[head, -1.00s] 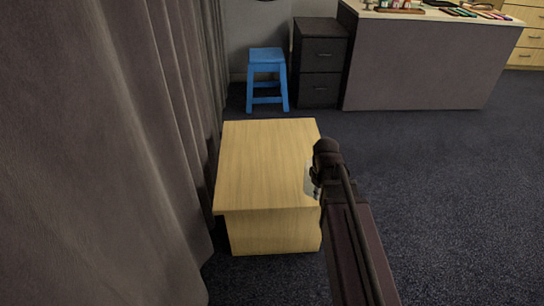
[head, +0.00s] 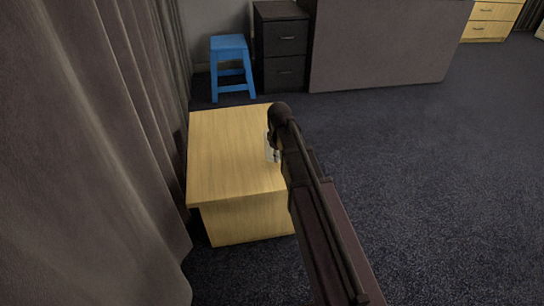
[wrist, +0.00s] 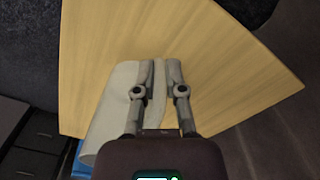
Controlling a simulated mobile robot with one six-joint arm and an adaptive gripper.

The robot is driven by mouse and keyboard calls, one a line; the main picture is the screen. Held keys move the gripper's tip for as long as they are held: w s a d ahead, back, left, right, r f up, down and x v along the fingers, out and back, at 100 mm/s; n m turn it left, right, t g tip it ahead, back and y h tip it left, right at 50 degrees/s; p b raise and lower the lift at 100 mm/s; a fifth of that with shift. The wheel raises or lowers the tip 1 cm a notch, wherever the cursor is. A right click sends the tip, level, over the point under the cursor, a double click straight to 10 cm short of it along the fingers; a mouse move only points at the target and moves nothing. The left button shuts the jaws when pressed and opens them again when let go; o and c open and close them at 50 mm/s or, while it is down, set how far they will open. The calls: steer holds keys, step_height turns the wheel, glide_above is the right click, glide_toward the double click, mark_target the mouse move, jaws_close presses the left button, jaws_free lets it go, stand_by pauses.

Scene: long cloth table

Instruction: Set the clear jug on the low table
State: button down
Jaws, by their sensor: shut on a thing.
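The low table (head: 228,150) is a pale wooden block-like table in front of me, left of my arm. It also fills much of the wrist view (wrist: 225,65). The clear jug (wrist: 112,118) shows in the wrist view as a pale, see-through shape between and left of my fingers. In the head view only a pale sliver of the jug (head: 268,150) shows beside my arm, in front of the tabletop's right side. My gripper (wrist: 160,75) is shut on the jug, over the table. My arm hides most of it in the head view. I cannot tell whether the jug touches the tabletop.
A grey curtain (head: 80,150) hangs close along the table's left side. A blue stool (head: 231,65), a dark drawer cabinet (head: 282,45) and a large grey desk (head: 385,45) stand behind. The visible tabletop is bare. Open carpet (head: 430,190) lies to the right.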

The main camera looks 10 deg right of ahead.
steer(key=w, duration=0.3)
steer(key=w+a, duration=0.1)
steer(key=w, duration=0.1)
steer(key=shift+w+f, duration=0.15)
steer(key=shift+f, duration=0.1)
steer(key=shift+f+b, duration=1.8)
steer(key=shift+b, duration=0.15)
steer(key=shift+f, duration=0.1)
steer(key=c, duration=0.7)
jaws_free()
steer(key=shift+r, duration=0.25)
step_height(320, 180, up, 12)
steer(key=p, duration=1.2)
